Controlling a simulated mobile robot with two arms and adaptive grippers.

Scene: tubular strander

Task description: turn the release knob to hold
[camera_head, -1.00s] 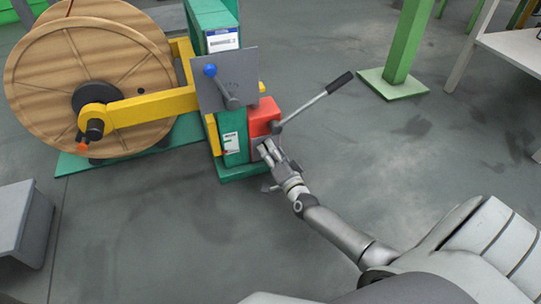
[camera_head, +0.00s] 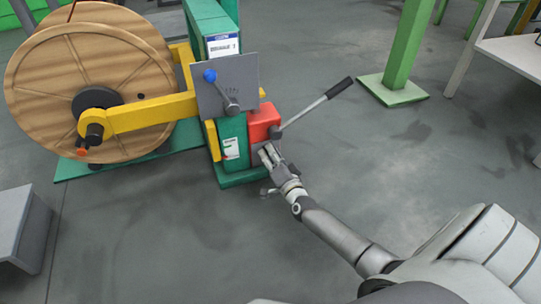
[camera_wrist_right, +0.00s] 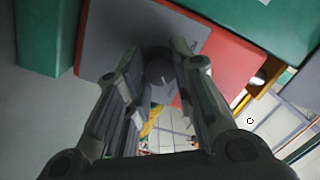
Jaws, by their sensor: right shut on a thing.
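The release knob (camera_wrist_right: 159,70) is a dark round knob with a small pale mark, on a grey plate (camera_wrist_right: 112,32) at the side of a red box (camera_wrist_right: 228,66). In the head view the red box (camera_head: 263,124) sits low on the green post, and the knob is hidden by my right gripper. My right gripper (camera_head: 266,151) reaches the front of the box from the lower right. In the right wrist view its two fingers (camera_wrist_right: 160,75) stand on either side of the knob, shut on it. My left gripper is not in view.
A long lever with a black grip (camera_head: 338,88) rises to the right from the red box. Above is a grey panel (camera_head: 238,72) with a blue-knobbed lever (camera_head: 210,76). A wooden reel (camera_head: 70,60) on a yellow arm (camera_head: 150,107) stands left.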

